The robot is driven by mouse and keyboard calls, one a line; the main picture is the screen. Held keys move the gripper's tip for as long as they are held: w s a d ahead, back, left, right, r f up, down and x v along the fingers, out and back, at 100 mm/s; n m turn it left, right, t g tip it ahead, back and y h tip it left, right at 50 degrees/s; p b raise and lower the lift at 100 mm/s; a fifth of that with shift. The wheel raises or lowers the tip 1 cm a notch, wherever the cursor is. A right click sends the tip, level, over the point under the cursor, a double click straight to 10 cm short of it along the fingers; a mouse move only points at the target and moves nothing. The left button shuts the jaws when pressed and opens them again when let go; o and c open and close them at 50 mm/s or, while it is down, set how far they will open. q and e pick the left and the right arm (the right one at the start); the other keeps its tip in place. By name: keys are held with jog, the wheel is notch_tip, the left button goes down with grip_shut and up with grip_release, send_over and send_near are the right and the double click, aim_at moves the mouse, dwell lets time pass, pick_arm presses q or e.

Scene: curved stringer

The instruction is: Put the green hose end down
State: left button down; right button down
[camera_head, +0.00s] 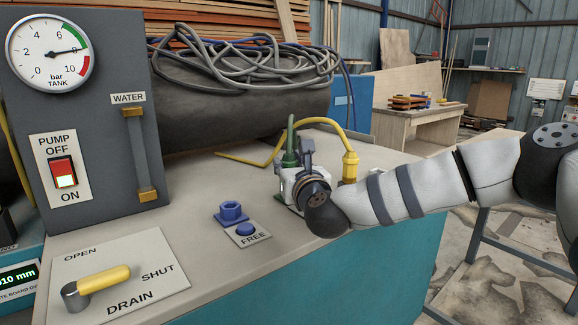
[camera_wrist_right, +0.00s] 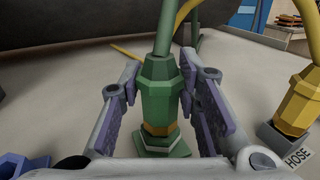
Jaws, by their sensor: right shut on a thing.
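The green hose end (camera_head: 290,158) stands upright at the right part of the bench top, partly hidden by my right gripper (camera_head: 299,172). In the right wrist view the green hose end (camera_wrist_right: 158,92) is between the two pads of my right gripper (camera_wrist_right: 160,105), which is shut on it. My left gripper is not in view.
A yellow hose end (camera_head: 350,165) stands just right of my gripper, on a place labelled HOSE. A yellow drain lever (camera_head: 103,280) is front left. A dark tank (camera_head: 240,108) lies behind.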

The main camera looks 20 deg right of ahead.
jog(key=c, duration=1.2)
grip_release()
jog(key=shift+r, duration=0.35)
jog(key=s, duration=0.8)
jog(key=s+p, duration=0.1)
jog(key=s, duration=0.3)
jog(key=shift+a+f, duration=0.2)
jog(key=shift+a, duration=0.05)
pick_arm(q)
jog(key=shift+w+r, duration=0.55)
